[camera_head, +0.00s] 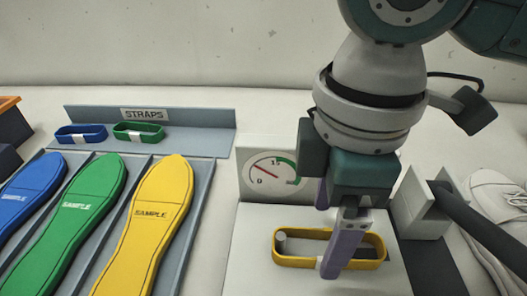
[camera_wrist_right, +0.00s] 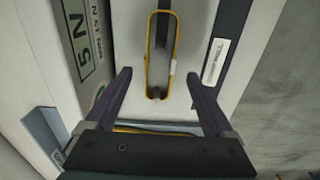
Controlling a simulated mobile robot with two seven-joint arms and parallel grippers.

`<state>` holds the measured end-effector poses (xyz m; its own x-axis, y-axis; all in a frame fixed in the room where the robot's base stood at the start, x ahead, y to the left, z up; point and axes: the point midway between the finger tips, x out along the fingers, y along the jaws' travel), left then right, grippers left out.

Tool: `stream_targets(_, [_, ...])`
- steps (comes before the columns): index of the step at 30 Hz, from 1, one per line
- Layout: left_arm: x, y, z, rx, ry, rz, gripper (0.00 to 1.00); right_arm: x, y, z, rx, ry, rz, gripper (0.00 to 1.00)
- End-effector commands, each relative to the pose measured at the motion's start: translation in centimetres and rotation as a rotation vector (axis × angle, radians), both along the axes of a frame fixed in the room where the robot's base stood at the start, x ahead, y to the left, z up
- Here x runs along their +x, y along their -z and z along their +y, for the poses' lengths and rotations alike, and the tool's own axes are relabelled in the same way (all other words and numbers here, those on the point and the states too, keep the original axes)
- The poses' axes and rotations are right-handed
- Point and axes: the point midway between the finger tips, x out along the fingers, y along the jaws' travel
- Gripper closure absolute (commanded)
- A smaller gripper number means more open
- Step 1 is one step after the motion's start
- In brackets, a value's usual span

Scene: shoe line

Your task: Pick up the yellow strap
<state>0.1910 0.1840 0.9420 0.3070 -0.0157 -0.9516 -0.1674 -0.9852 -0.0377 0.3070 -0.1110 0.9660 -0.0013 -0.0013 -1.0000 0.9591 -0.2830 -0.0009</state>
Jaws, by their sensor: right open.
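The yellow strap (camera_head: 298,262) is an oblong loop with a small white tag. It lies on a white platform (camera_head: 250,279) in front of a dial, around a small grey peg. My right gripper (camera_head: 326,242) points down over the strap, and its near finger hides part of the loop. In the right wrist view the strap (camera_wrist_right: 149,55) shows lengthwise beyond and between the two spread purple fingers (camera_wrist_right: 160,73). The right gripper is open, with nothing held. Whether a finger touches the strap cannot be told. My left gripper is not in view.
A blue strap (camera_head: 80,139) and a green strap (camera_head: 138,138) lie on a grey rack marked STRAPS (camera_head: 190,141). Blue, green and yellow sample soles (camera_head: 155,225) lie at left. A grey block with a dark bar (camera_head: 480,238) and a white shoe (camera_head: 497,215) stand at right.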

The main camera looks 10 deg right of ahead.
Motion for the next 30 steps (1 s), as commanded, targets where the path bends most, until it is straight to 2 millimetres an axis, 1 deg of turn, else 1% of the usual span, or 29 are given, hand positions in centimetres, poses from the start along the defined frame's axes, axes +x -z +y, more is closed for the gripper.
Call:
stream_targets(1, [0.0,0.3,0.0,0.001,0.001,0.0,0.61,0.0,1.1,0.1,0.0,0.001,0.002,0.12])
stream_targets(3, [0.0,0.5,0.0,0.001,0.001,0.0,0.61,0.0,2.1,0.1,0.0,-0.001,0.001,0.12])
stream_targets(6, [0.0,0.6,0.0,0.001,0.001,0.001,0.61,0.0,3.0,0.1,0.0,-0.002,0.0,0.12])
stream_targets(13, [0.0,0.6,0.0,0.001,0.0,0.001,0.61,0.1,3.1,0.1,0.0,-0.002,-0.002,0.12])
stream_targets(14, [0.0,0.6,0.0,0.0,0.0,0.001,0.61,0.1,3.1,0.1,0.0,-0.002,-0.002,0.14])
stream_targets(30, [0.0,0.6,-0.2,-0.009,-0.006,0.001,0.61,0.1,3.1,0.0,0.0,-0.002,-0.002,0.74])
